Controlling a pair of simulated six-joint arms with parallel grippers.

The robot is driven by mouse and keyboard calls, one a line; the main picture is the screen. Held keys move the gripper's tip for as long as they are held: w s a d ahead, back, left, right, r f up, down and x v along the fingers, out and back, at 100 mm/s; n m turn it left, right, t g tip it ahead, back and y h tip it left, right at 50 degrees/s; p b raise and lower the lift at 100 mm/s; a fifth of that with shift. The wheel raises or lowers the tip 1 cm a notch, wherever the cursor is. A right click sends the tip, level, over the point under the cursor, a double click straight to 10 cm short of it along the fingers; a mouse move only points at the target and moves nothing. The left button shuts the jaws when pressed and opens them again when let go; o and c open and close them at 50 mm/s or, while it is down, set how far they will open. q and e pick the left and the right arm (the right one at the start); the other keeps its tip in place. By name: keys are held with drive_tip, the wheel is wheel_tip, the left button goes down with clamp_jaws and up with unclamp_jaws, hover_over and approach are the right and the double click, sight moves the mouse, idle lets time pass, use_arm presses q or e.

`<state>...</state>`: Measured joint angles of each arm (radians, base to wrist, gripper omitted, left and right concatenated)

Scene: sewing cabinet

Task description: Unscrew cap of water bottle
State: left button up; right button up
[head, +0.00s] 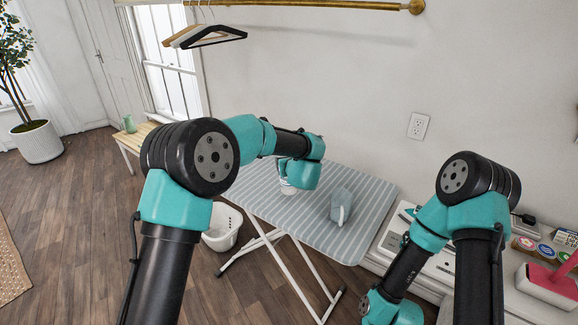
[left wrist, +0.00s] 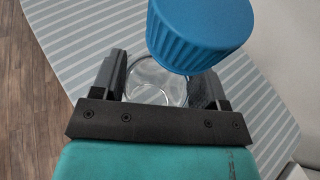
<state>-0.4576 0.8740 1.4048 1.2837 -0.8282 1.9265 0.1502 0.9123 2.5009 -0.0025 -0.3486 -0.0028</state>
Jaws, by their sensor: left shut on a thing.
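The water bottle has a clear body (left wrist: 155,82) and a large ribbed blue cap (left wrist: 200,35), both in the left wrist view. The cap overlaps the far right edge of the clear body; whether it is still seated on the neck cannot be told. My left gripper (left wrist: 160,92) is shut on the clear body, one finger on each side, with the cap beyond the fingers. In the head view the left arm reaches over the ironing board and its wrist mostly hides the bottle. My right arm reaches down at the lower right; its gripper is out of view.
A striped ironing board (head: 262,196) lies under the left gripper. A blue-grey object with a pale handle (head: 341,205) stands on it to the right. A white basket (head: 222,228) is on the floor. A white cabinet top (head: 440,265) holds a pink-and-white object (head: 548,283).

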use_arm(q)
drive_tip(key=s+r, duration=0.1)
drive_tip(key=s, duration=1.4)
drive_tip(key=shift+r, duration=0.25)
